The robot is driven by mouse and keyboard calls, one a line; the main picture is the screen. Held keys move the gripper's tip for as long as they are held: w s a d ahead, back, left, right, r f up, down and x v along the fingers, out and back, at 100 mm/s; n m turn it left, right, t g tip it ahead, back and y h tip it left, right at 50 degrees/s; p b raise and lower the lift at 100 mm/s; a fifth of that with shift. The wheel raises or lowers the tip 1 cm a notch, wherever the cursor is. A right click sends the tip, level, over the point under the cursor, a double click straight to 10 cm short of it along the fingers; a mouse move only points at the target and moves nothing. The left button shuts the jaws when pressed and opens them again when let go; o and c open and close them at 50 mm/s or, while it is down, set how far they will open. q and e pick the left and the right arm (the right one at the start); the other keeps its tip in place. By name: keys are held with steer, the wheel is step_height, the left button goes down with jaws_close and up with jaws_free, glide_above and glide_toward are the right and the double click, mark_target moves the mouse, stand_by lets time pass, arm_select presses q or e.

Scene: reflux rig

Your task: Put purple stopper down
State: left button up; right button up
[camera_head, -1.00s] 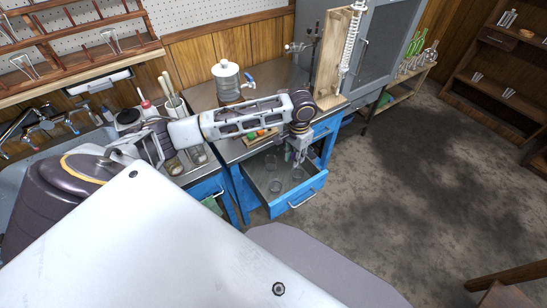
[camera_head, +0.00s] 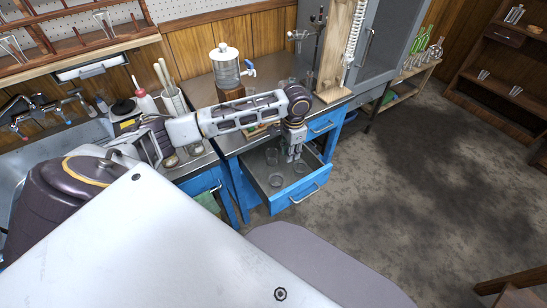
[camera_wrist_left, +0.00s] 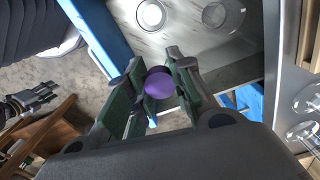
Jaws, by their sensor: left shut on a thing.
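The purple stopper (camera_wrist_left: 160,84) sits between the fingers of my left gripper (camera_wrist_left: 160,90), which is shut on it, in the left wrist view. In the head view my left gripper (camera_head: 294,154) points down over the open blue drawer (camera_head: 296,198). The stopper cannot be made out in the head view. Several clear glass beakers (camera_head: 275,180) stand in the drawer near the gripper, and two round glass rims (camera_wrist_left: 151,14) show ahead of the fingers in the wrist view.
A dispenser jar (camera_head: 226,66) stands on the bench at the back. A wooden board with a coiled condenser (camera_head: 350,40) rises at the bench's right end. A tray (camera_head: 256,132) lies partly hidden behind my left arm. Open floor lies right of the drawer.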

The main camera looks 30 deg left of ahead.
arm_select(q)
steer(key=w+a+f+m+b, duration=0.2)
steer(key=a+f+m+b, duration=0.3)
steer(key=f+b, duration=0.1)
steer(key=shift+f+b, duration=0.2)
steer(key=shift+b, duration=0.35)
arm_select(e)
steer(key=s+a+r+y, duration=0.1)
steer(key=a+r, duration=0.5)
steer(key=r, duration=0.2)
steer(key=shift+a+r, duration=0.15)
steer(key=shift+a, duration=0.05)
arm_select(q)
step_height(320, 180, down, 5)
steer(key=shift+f+b, duration=0.15)
steer(key=shift+b, duration=0.75)
steer(key=shift+f, duration=0.5)
arm_select(e)
steer(key=r, duration=0.3)
steer(key=shift+w+a+r+y, duration=0.1)
steer(key=shift+w+a+y, duration=0.2)
steer(key=shift+y, duration=0.1)
steer(key=shift+s, duration=0.1)
